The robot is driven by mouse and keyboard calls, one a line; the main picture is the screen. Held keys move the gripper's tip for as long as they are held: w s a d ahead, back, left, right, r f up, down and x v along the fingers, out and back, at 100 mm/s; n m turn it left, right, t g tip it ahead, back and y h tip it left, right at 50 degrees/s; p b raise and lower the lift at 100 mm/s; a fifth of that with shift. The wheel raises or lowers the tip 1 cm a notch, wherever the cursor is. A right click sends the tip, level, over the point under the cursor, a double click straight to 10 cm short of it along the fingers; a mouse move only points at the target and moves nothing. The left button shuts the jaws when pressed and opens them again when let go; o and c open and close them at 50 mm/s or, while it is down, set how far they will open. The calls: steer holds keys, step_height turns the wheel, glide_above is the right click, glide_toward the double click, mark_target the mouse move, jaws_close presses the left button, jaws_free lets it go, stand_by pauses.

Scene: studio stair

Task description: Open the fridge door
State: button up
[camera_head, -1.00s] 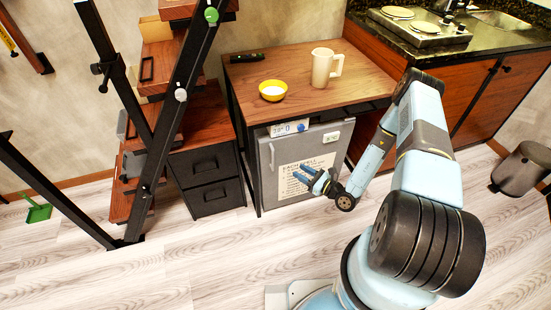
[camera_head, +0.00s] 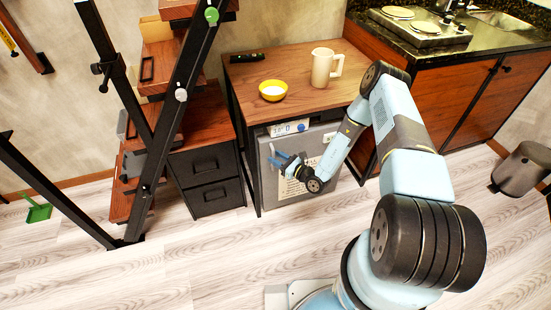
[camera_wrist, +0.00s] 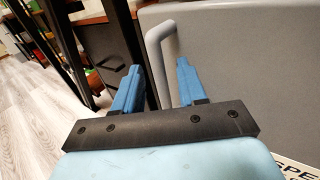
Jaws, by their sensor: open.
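The small grey fridge (camera_head: 325,185) stands under the wooden table, and its door looks shut. A paper sign on its front is partly hidden behind my gripper. In the wrist view the grey door (camera_wrist: 245,70) fills the right side. A light grey bar handle (camera_wrist: 154,60) stands out from the door's left edge. My gripper (camera_head: 283,160) is in front of the upper left of the door. Its two blue fingers, also in the wrist view (camera_wrist: 158,80), are open and empty. The handle appears between the fingertips in that picture; I cannot tell whether they touch it.
A yellow bowl (camera_head: 273,90) and a cream pitcher (camera_head: 326,67) stand on the wooden table (camera_head: 295,72). Black drawers (camera_head: 207,180) and a black-framed stair (camera_head: 165,130) are to the left. A dark bin (camera_head: 521,169) is far right. The front floor is clear.

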steer(key=shift+w+a, duration=0.2)
steer(key=shift+c, duration=0.4)
jaws_close()
